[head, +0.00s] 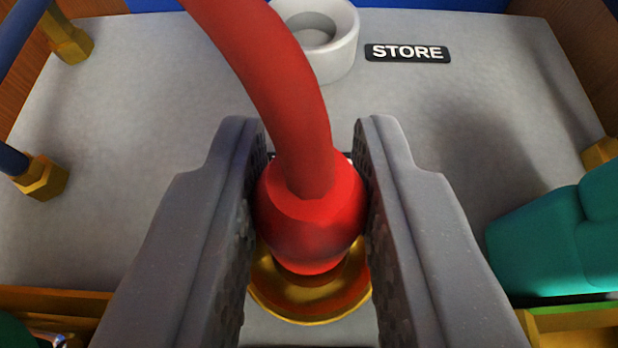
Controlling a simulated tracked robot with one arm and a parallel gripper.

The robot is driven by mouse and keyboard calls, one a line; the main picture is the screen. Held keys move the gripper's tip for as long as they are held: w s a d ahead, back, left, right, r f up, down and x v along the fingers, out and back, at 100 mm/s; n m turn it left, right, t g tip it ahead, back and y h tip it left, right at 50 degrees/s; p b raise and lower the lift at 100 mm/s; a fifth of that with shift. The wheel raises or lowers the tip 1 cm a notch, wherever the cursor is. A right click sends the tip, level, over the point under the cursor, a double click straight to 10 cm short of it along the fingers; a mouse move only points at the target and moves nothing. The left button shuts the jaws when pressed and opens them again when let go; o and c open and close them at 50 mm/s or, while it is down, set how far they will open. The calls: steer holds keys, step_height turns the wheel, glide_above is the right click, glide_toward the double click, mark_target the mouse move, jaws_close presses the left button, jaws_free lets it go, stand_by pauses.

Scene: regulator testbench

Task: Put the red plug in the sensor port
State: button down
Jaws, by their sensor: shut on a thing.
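The red plug (312,228) is a rounded red body with a thick red hose (285,95) rising from it to the top of the picture. My gripper (310,180) is shut on the plug, with one grey finger on each side. A round brass port (310,305) lies directly below the plug in the picture. The plug covers the middle of the port, so I cannot tell whether it is seated in it or just above it. No label for this port is readable.
A white cup-shaped holder (335,60) stands at the back beside a black STORE label (407,53). A teal object (555,240) is at the right. Brass fittings (42,177) with blue hoses are at the left. The grey panel (150,110) is clear between them.

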steer(key=c, duration=1.2)
jaws_free()
steer(key=shift+c, duration=0.2)
steer(key=shift+r, duration=0.1)
steer(key=shift+s+r, duration=0.15)
steer(key=shift+s, duration=0.15)
steer(key=p+v, duration=0.2)
steer(key=v, duration=0.9)
steer(key=shift+s+a+r, duration=0.1)
steer(key=shift+s+a, duration=0.05)
